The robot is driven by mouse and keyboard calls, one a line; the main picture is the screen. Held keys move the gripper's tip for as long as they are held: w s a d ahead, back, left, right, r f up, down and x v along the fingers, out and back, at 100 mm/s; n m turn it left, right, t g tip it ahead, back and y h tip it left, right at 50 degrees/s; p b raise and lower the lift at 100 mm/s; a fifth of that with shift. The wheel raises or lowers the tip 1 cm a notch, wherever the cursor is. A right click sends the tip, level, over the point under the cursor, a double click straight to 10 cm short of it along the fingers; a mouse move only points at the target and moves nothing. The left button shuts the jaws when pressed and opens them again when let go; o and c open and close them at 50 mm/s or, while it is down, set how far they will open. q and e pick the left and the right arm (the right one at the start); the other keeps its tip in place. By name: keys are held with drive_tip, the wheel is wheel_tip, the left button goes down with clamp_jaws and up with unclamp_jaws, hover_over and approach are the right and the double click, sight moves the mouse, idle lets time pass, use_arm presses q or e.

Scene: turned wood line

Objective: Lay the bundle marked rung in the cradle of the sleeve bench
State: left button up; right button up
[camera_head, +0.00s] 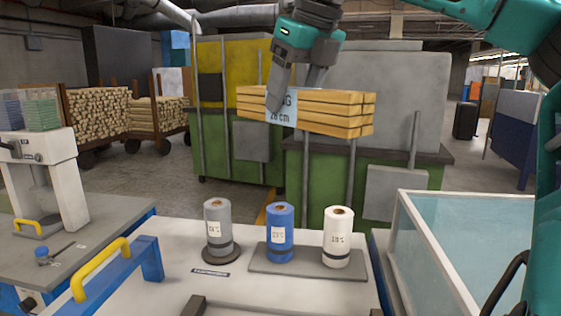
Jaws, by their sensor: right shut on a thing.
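My right gripper (294,92) comes in from the top right and is shut on a bundle of pale wooden sticks (340,113). It holds the bundle in the air, roughly level, above and beyond the bench. The bundle's light blue label is partly covered by a finger; "NG" and "28 cm" show. The sleeve bench (255,296) is the light table at the bottom. Two dark blocks (195,305) show at its near edge, cut off by the frame; I cannot tell whether they are the cradle. My left gripper is not in view.
A grey roll (218,228) stands on a dark disc. A blue roll (280,232) and a white roll (338,236) stand on a grey plate (305,264). A clear-walled bin (402,230) is at right. A press (45,180) and yellow handle (100,268) are at left.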

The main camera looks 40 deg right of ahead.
drive_tip(key=a+f+n+y+b, duration=0.1)
drive_tip(key=f+n, duration=0.1)
drive_tip(key=f, duration=1)
drive_tip(key=s+a+f+n+y+b, duration=0.1)
drive_tip(key=f+n+b, duration=0.1)
drive_tip(key=f, duration=1)
drive_tip(key=a+f+n+g+y+b, duration=0.1)
drive_tip(key=f+n, duration=0.3)
drive_tip(key=f, duration=0.8)
drive_tip(key=shift+s+a+f+b, duration=0.25)
drive_tip(key=shift+a+b, duration=0.25)
drive_tip(key=shift+b, duration=0.2)
wheel_tip(320, 180, down, 4)
drive_tip(key=shift+r+b, duration=0.25)
drive_tip(key=shift+b, duration=0.1)
drive_tip(key=shift+f, duration=0.35)
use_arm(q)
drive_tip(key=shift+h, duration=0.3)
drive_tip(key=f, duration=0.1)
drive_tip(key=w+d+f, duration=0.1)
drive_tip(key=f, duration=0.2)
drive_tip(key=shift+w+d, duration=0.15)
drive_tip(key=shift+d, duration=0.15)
use_arm(e)
drive_tip(key=shift+f, duration=0.1)
